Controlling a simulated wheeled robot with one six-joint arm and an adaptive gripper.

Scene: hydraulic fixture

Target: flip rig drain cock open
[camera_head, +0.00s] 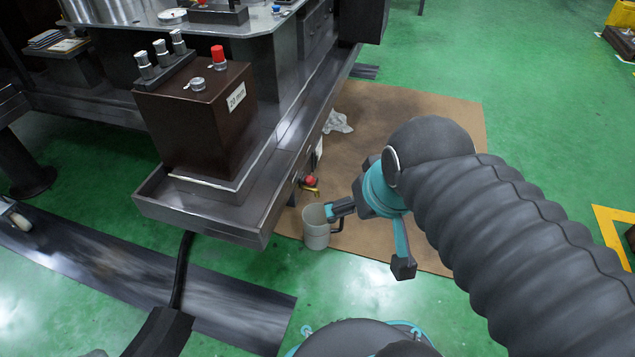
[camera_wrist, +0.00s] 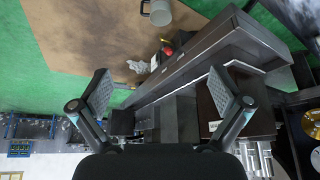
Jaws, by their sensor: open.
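The drain cock (camera_head: 311,183), with a red part and a brass-coloured part, sits low on the side of the grey metal rig (camera_head: 205,207), near its front corner. It also shows small near the top of the wrist view (camera_wrist: 168,51). A light grey jug (camera_head: 316,232) with a dark handle stands on the floor just below the cock. My gripper (camera_head: 370,238) is open and empty, to the right of the cock and jug. One finger overlaps the jug's rim in the head view; I cannot tell whether they touch. In the wrist view my spread fingers (camera_wrist: 162,88) are apart from the cock.
A brown box (camera_head: 195,125) with a red knob stands on the rig's tray. Brown sheeting (camera_head: 430,120) covers the floor beside the rig, with a crumpled rag (camera_head: 338,122) on it. A black hose (camera_head: 182,268) hangs at the rig's front.

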